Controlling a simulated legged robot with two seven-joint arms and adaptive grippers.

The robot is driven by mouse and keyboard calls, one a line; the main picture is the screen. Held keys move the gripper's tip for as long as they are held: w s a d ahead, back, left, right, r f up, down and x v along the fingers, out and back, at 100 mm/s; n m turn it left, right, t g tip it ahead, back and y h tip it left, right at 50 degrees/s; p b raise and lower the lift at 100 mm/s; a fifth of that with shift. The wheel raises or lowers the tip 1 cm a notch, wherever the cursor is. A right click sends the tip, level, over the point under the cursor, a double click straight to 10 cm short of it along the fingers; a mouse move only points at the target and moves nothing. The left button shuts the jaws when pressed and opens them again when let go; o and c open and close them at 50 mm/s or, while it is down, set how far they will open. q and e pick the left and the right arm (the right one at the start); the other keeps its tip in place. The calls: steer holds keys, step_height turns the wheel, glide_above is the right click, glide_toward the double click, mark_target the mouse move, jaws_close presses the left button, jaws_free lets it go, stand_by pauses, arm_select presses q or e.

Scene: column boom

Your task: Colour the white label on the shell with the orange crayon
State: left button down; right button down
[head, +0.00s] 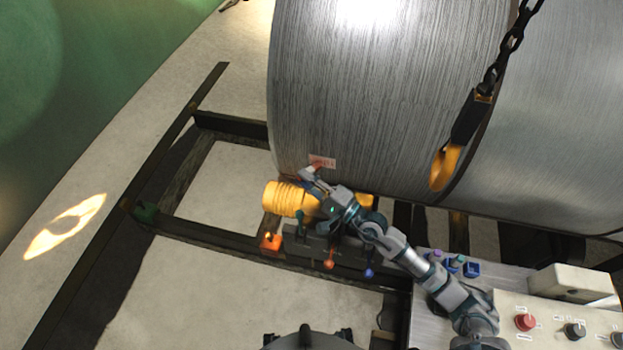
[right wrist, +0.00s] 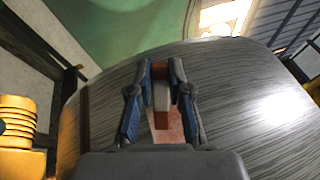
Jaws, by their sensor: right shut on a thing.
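The shell (head: 390,100) is a large brushed-metal cylinder lying across the upper part of the head view. Its label (head: 325,162) sits low on its left part and looks pale pink-orange with faint marks, not plain white. My right gripper (head: 312,173) is at the label's lower edge. In the right wrist view, its fingers (right wrist: 162,72) are shut on the orange crayon (right wrist: 160,70), which is mostly hidden between them. The pinkish label also shows in that view (right wrist: 170,132), partly behind the gripper. I cannot tell whether the crayon touches it. My left gripper is not in view.
A yellow ribbed cylinder (head: 284,198) lies just below the shell near my right gripper. A yellow hook (head: 443,168) hangs on a chain (head: 507,45) in front of the shell. Dark frame beams (head: 220,238) cross the floor. A panel with a red button (head: 525,321) stands lower right.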

steer(key=shift+w+a+r+p, duration=0.1)
steer(key=shift+w+a+p, duration=0.15)
steer(key=shift+a, duration=0.3)
steer(key=shift+w+a+r+p, duration=0.1)
steer(key=shift+w+a+p, duration=0.1)
steer(key=shift+a, duration=0.3)
steer(key=shift+s+d+r, duration=0.2)
steer(key=shift+s+d, duration=0.1)
steer(key=shift+d, duration=0.4)
steer(key=shift+s+d+b, duration=0.8)
steer(key=shift+d+b, duration=0.75)
steer(key=shift+d, duration=1.05)
steer(key=a+p, duration=0.1)
steer(key=a, duration=0.1)
steer(key=w+a+p, duration=0.1)
steer(key=a, duration=0.1)
steer(key=w+a+p, duration=0.1)
steer(key=a, duration=0.1)
steer(key=shift+a+r, duration=0.25)
steer(key=shift+w+a+f+p, duration=0.1)
steer(key=shift+w+a+p, duration=0.1)
steer(key=shift+a, duration=0.3)
steer(key=shift+w+a+f+p, duration=0.1)
steer(key=shift+a+p, duration=0.1)
steer(key=shift+a, duration=0.3)
